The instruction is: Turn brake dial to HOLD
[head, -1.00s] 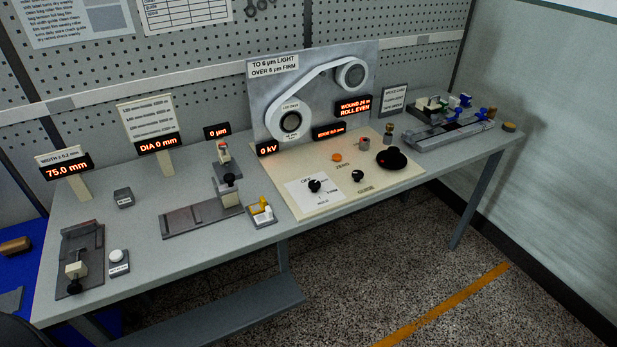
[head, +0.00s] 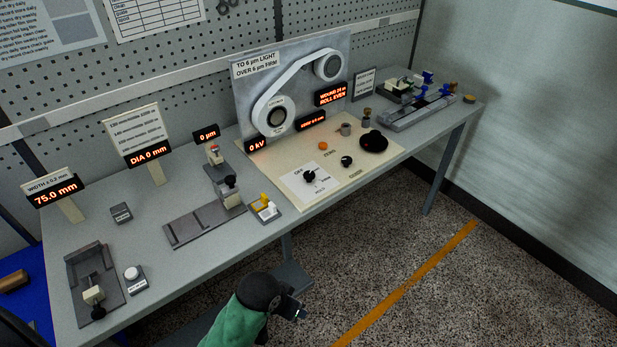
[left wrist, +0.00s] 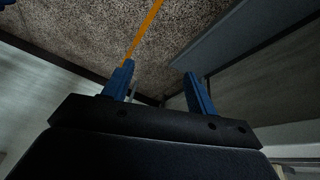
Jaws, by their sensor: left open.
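The brake dial (head: 309,176) is a small black knob on a white card on the cream winder panel (head: 330,187). Small lettering surrounds it, apparently OFF behind and HOLD in front; where its pointer stands is too small to tell. My left gripper (head: 301,312) is at the bottom of the head view, on a green-sleeved arm. It is in front of the table's front edge, well apart from the dial. In the left wrist view its two blue fingers (left wrist: 160,85) are spread with nothing between them. My right gripper is out of view.
On the panel are another black knob (head: 347,161), an orange button (head: 323,146) and a black round handle (head: 373,141). An upright board (head: 295,95) with rollers stands behind. A yellow-and-white piece holder (head: 265,208) sits left of the panel. Floor in front is free.

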